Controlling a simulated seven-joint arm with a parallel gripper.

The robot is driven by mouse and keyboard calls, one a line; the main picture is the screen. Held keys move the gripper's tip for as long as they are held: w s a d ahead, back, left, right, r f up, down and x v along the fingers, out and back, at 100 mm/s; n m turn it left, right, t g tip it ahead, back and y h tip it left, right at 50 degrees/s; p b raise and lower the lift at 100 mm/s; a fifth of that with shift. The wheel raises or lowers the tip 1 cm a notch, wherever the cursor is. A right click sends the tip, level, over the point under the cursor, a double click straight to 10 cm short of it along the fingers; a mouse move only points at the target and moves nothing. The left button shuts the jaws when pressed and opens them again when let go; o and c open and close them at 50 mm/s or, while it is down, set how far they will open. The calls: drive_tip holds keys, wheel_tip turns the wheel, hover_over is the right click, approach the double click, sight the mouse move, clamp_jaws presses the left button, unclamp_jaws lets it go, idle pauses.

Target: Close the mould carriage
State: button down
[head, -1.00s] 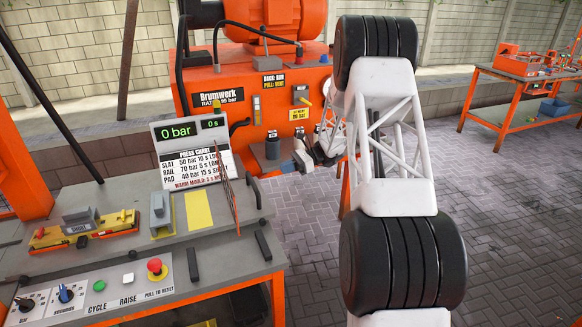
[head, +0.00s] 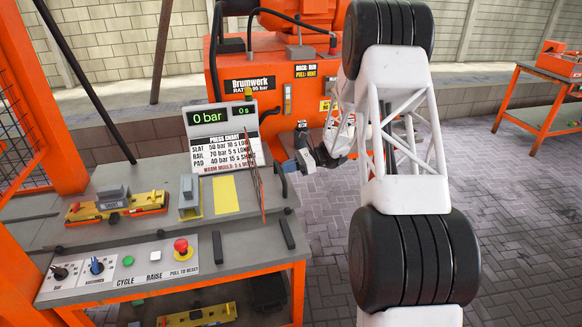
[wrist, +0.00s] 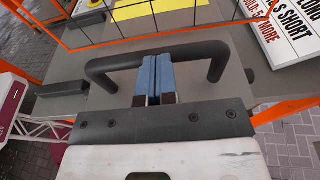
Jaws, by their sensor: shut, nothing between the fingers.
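The grey plate with a black bar handle, which I take to be the mould carriage, fills the middle of the wrist view (wrist: 203,88). Its black handle (wrist: 200,50) crosses just beyond my fingers. My gripper (wrist: 153,62) is shut and empty, its blue fingertips together and overlapping the handle in the picture. I cannot tell whether they touch it. In the head view my gripper (head: 302,163) is at the right edge of the bench, beside the handle (head: 281,178). My arm hides part of the area behind it.
A wire guard (head: 258,185) stands over the bench beside a yellow strip (head: 227,195). The press chart sign (head: 222,140) and control panel (head: 130,268) are on the bench. An orange machine (head: 270,75) stands behind.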

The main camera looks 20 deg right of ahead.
idle(0.3)
approach(122, 186)
drive_tip(key=a+f, duration=0.1)
drive_tip(key=a, duration=0.6)
drive_tip(key=a+f, duration=0.2)
drive_tip(key=a, duration=0.6)
drive_tip(key=a+f, duration=0.2)
drive_tip(key=a, duration=0.6)
drive_tip(key=shift+w, duration=0.2)
drive_tip(key=shift+a+r, duration=0.15)
drive_tip(key=shift+a, duration=0.35)
drive_tip(key=shift+a+r, duration=0.1)
drive_tip(key=shift+a, duration=0.05)
drive_tip(key=d, duration=0.5)
drive_tip(key=d+r, duration=0.1)
drive_tip(key=d, duration=0.4)
drive_tip(key=d+r, duration=0.1)
drive_tip(key=d, duration=0.4)
drive_tip(key=shift+r, duration=0.15)
